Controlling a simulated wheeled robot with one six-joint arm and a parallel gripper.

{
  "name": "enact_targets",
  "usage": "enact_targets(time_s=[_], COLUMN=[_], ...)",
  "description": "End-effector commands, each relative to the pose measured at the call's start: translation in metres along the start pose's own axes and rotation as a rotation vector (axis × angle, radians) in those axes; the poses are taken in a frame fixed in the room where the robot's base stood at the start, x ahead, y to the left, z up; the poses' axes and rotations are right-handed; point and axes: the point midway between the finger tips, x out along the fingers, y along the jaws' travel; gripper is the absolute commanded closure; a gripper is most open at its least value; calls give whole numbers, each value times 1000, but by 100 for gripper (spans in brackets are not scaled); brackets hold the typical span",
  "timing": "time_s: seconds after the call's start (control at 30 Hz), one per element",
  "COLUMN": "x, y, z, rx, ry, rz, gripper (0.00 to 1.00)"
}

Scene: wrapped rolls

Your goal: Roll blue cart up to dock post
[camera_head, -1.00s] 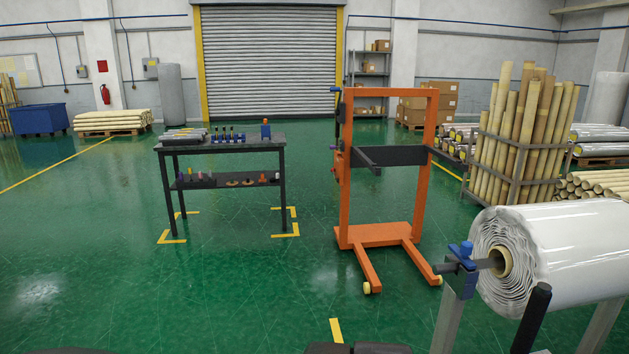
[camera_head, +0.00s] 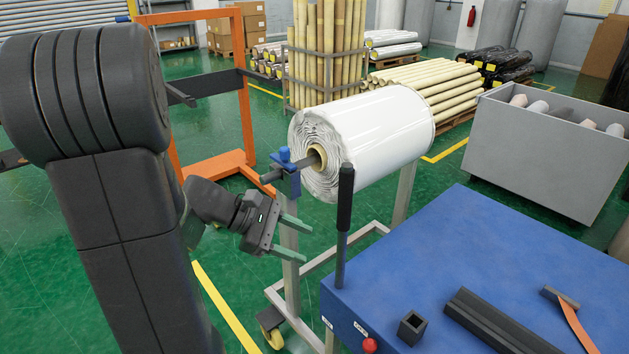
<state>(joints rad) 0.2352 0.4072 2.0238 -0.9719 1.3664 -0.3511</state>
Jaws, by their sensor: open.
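A flat blue top (camera_head: 480,240), apparently the blue cart, fills the lower right. An upright dark post with a black grip (camera_head: 345,195) stands at its left corner. I cannot tell whether this is the cart's handle or the dock post; no other clear dock post shows. My gripper (camera_head: 307,244) is open and empty, left of the dark post, with its two fingers pointing right toward it. A gap shows between the fingertips and the post. The cart's wheels are mostly hidden; a yellow caster (camera_head: 271,338) shows at the lower left, its owner unclear.
A white wrapped roll (camera_head: 375,135) rests on a metal stand behind the post. A grey bin (camera_head: 530,150) and an orange lift frame (camera_head: 215,165) stand behind. Green floor is clear at lower left.

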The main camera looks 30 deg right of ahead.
Motion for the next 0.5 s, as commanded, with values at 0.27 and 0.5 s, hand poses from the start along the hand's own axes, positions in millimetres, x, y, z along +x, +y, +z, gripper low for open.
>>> enact_targets(time_s=[0.27, 0.5], x=[-17, -25], y=[83, 105], z=[-6, -8], rx=[-285, -351], ry=[-401, -520], rz=[155, 194], gripper=[48, 48])
